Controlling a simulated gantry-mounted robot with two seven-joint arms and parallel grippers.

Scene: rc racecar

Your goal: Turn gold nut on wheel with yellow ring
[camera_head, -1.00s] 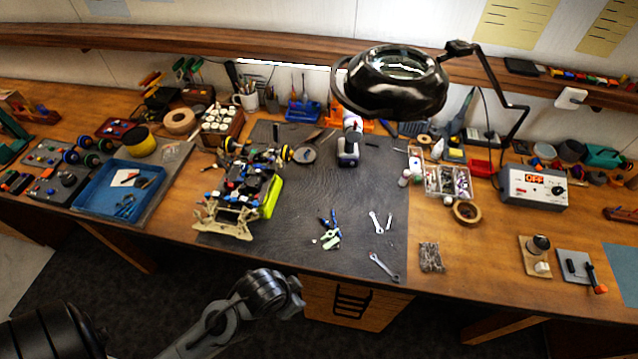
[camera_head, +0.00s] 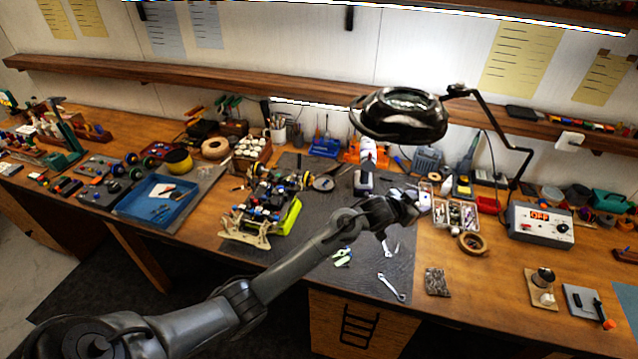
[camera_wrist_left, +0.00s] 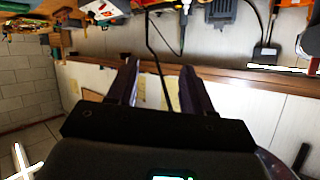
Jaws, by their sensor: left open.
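The RC car (camera_head: 265,207) sits on the dark mat in the head view, its body crowded with small colourful parts. At its back right is a wheel with a yellow ring (camera_head: 305,180); the gold nut is too small to make out. My left gripper (camera_head: 412,205) is over the right part of the mat, well to the right of the car and apart from it. In the left wrist view its two fingers (camera_wrist_left: 160,82) are spread with nothing between them. My right gripper is not in view.
A magnifier lamp (camera_head: 398,115) hangs above the back of the mat. Wrenches (camera_head: 391,287) lie on the mat's front right. A blue tray (camera_head: 150,215) stands left of the car, and a parts organizer (camera_head: 456,214) stands right of the mat.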

